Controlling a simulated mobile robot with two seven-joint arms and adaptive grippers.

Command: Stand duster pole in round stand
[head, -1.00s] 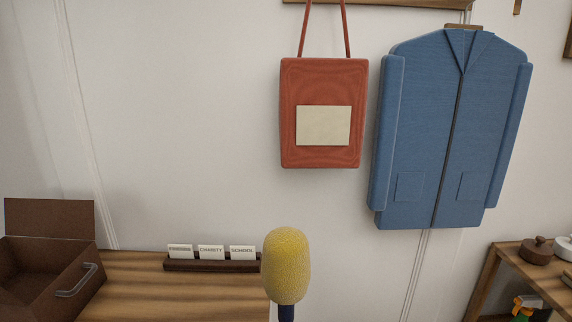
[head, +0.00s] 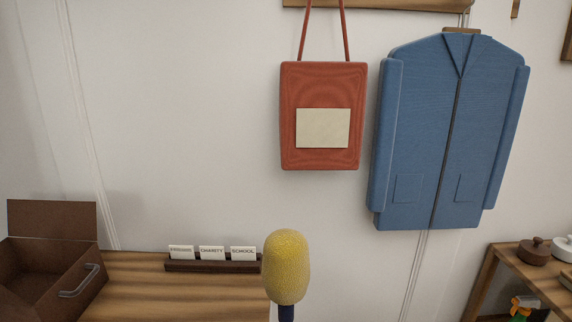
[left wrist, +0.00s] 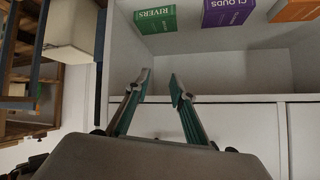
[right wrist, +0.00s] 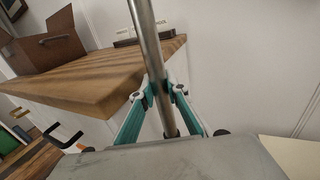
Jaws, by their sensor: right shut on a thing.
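The duster pole's yellow fluffy head (head: 286,266) stands upright at the lower middle of the head view, with a short dark blue neck below it. In the right wrist view the pole's metal shaft (right wrist: 149,45) runs up between the fingers of my right gripper (right wrist: 162,92), which is shut on it. The shaft's lower end is hidden behind the gripper body. My left gripper (left wrist: 160,86) is open and empty in the left wrist view, in front of a white cabinet. Neither gripper shows in the head view. I cannot make out the round stand in any view.
A wooden counter (head: 150,290) holds an open brown box (head: 50,260) and a card rack (head: 213,266). The counter's corner is close left of the pole. A red bag (head: 324,155) and blue coat (head: 445,140) hang on the wall. A wooden shelf (head: 530,270) stands right.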

